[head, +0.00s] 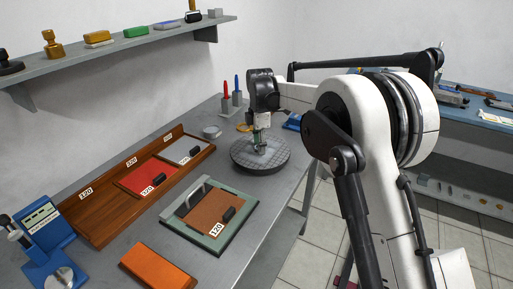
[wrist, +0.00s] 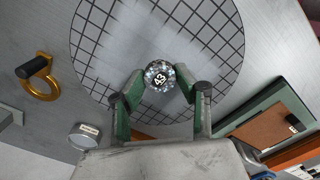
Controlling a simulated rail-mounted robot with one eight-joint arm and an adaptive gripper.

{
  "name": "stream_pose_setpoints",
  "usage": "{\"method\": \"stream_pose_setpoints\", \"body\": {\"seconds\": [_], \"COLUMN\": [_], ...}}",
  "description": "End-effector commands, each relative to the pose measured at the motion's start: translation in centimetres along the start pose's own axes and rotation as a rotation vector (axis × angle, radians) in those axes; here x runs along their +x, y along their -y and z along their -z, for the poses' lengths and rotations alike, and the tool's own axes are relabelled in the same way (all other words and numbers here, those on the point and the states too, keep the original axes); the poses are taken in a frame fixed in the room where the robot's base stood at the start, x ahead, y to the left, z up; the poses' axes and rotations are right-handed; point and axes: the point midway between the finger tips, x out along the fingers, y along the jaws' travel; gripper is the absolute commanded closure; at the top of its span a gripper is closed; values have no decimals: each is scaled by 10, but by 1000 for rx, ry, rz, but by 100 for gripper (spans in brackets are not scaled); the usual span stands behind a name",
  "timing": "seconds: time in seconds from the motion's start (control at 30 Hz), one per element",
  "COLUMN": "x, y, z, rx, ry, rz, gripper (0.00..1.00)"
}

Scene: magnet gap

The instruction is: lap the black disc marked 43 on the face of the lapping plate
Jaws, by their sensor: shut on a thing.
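The lapping plate (head: 245,158) is a round grey plate on the bench, with a dark grid on its face in the wrist view (wrist: 105,45). My gripper (wrist: 160,84) is shut on the disc, one green finger on each side. It holds the disc over the plate's face, near the edge closest to my wrist. Whether the disc touches the face is hidden. In the head view my gripper (head: 262,143) points down over the plate; the disc is too small to make out.
A gold ring with a black handle (wrist: 40,86) and a round labelled tin (wrist: 86,135) lie beside the plate. A green-framed board (head: 180,216) marked 120 and a wooden tray (head: 88,215) stand nearer. A shelf (head: 120,45) runs along the wall.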

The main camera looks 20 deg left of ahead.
Motion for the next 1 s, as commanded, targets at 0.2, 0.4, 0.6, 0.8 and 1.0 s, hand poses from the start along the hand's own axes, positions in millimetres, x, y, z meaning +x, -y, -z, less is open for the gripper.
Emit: {"method": "stream_pose_setpoints", "body": {"seconds": [0.2,0.4,0.6,0.8,1.0], "x": [0,0,0,0,0], "y": [-12,-23,-33,-35,-35], "z": [-13,-23,-33,-36,-35], "rx": [1,1,1,0,0], "ry": [0,0,0,0,0], "rz": [0,0,0,0,0], "gripper": [97,97,97,97,97]}}
